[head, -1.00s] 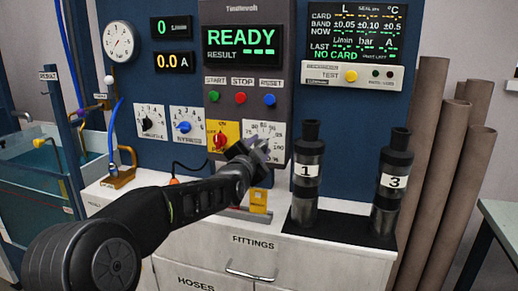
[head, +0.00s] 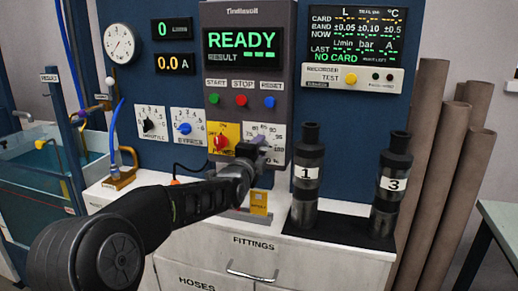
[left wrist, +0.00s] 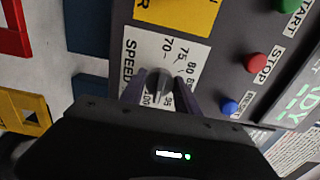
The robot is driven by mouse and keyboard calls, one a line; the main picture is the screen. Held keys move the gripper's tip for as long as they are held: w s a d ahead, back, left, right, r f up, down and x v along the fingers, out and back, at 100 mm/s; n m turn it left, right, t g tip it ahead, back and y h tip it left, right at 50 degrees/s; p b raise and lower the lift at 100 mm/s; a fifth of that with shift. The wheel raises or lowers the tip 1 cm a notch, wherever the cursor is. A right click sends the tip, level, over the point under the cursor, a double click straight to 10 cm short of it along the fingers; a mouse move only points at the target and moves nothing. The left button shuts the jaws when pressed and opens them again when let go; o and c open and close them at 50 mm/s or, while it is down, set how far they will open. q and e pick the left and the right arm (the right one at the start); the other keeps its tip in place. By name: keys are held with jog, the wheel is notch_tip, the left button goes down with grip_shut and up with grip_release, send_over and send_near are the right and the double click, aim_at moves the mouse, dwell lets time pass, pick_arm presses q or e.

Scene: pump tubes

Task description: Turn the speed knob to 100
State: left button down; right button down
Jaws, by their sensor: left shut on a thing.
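The speed knob (left wrist: 158,82) is a grey knob on a white dial plate (left wrist: 133,58) marked SPEED, with numbers such as 70, 75 and 80 in the left wrist view. My left gripper (left wrist: 160,92) is shut on the knob, one finger on each side. In the head view my left gripper (head: 262,153) covers the knob and part of the speed dial plate (head: 278,135). The knob's pointer cannot be read. My right gripper is in neither current view.
A red switch on a yellow plate (head: 231,132) sits just left of the dial. START, STOP and RESET buttons (head: 241,99) are above, under a READY display (head: 244,43). Pumps 1 (head: 308,160) and 3 (head: 391,170) stand on a black mat to the right.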

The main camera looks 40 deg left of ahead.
dwell(0.4)
pick_arm(q)
jog(key=c, duration=0.9)
grip_release()
jog(key=shift+s, duration=0.1)
jog(key=v, duration=0.7)
jog(key=shift+s+d, duration=0.2)
jog(key=shift+s, duration=0.1)
